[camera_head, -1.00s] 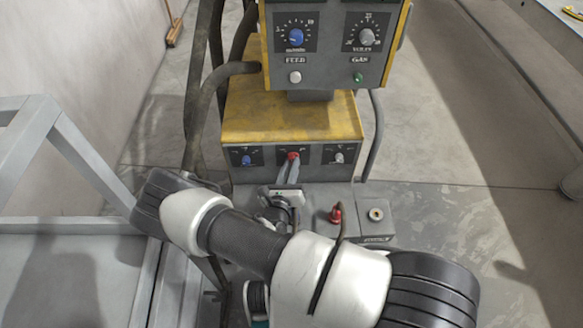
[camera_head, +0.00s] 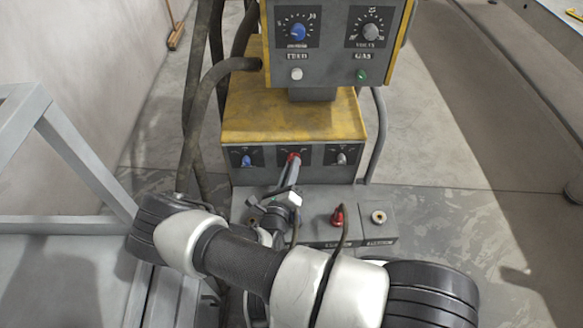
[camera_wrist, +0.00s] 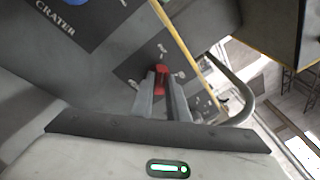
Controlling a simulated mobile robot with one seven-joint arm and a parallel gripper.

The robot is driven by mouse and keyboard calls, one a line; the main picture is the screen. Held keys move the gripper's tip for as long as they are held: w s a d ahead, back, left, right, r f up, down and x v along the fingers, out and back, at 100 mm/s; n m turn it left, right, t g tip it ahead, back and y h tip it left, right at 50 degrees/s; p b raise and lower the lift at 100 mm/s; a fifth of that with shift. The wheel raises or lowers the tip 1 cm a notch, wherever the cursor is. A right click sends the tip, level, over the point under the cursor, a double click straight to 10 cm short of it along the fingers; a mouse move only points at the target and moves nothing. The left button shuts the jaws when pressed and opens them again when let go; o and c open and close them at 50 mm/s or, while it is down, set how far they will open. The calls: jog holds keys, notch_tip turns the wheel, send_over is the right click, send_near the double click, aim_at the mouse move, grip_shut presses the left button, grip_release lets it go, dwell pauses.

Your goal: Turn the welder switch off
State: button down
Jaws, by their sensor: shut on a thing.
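The red switch knob (camera_head: 293,157) sits in the middle of the lower welder box's front panel, between a blue knob and a grey knob. My gripper (camera_head: 291,168) reaches up to it from below. In the wrist view the red knob (camera_wrist: 161,78) lies between the two grey fingertips (camera_wrist: 161,88), which are shut on it. The fingers partly cover the knob and its dial marks, so its exact setting cannot be read.
The yellow-topped welder box (camera_head: 260,120) stands below an upper control panel (camera_head: 333,60) with knobs and buttons. Dark hoses (camera_head: 195,110) hang at its left. A second red switch (camera_head: 337,217) sits on the ledge in front, close to my arm. A grey metal frame (camera_head: 60,150) stands at left.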

jog(key=c, duration=1.7)
grip_release()
jog(key=p+v, duration=0.1)
jog(key=v, duration=1.6)
jog(key=shift+s+r+p, duration=0.15)
jog(key=shift+s+p, duration=0.1)
jog(key=shift+p, duration=0.15)
